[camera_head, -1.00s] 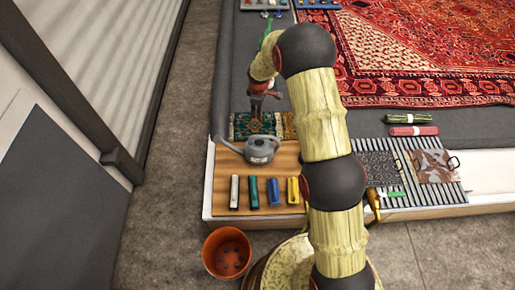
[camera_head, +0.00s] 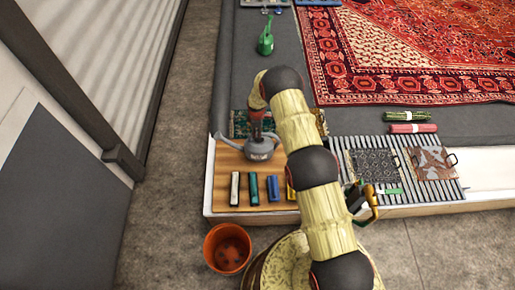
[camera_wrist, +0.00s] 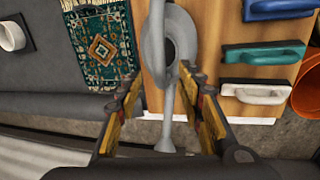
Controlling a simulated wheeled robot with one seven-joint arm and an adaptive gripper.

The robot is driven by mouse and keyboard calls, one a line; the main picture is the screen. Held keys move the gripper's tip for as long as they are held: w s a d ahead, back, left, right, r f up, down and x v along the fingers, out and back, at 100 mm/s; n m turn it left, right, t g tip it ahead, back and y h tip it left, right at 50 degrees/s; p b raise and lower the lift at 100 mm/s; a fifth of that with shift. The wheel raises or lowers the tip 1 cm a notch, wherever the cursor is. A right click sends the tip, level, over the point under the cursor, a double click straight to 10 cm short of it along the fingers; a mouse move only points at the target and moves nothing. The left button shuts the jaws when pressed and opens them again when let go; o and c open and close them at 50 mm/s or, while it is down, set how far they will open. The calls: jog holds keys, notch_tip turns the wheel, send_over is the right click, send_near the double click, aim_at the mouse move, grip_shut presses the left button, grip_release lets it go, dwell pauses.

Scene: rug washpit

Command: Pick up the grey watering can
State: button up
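The grey watering can (camera_head: 259,151) stands on the wooden board (camera_head: 226,190) at the near left corner of the pit. In the wrist view the can (camera_wrist: 168,75) lies between my gripper's two yellow-padded fingers (camera_wrist: 168,112), with its spout pointing down the picture. My gripper (camera_head: 257,128) is directly over the can in the head view. The fingers are spread, with a gap visible on each side of the spout. My arm partly covers the right end of the board.
Several coloured-handled brushes (camera_head: 253,188) lie in a row in front of the can. A small patterned rug (camera_head: 240,124) lies behind it. A green watering can (camera_head: 265,40) stands farther back. An orange pot (camera_head: 228,248) is on the floor in front.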

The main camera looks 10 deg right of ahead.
jog(key=shift+w+d+f+b, duration=0.1)
jog(key=shift+w+f+b, duration=0.15)
jog(key=shift+f, duration=0.7)
jog(key=shift+w+f+b, duration=0.2)
jog(key=shift+w+f, duration=0.05)
jog(key=shift+f, duration=0.65)
jog(key=shift+c, duration=0.8)
jog(key=c, duration=0.8)
grip_shut()
jog(key=shift+w+r, duration=0.1)
jog(key=shift+r, duration=0.1)
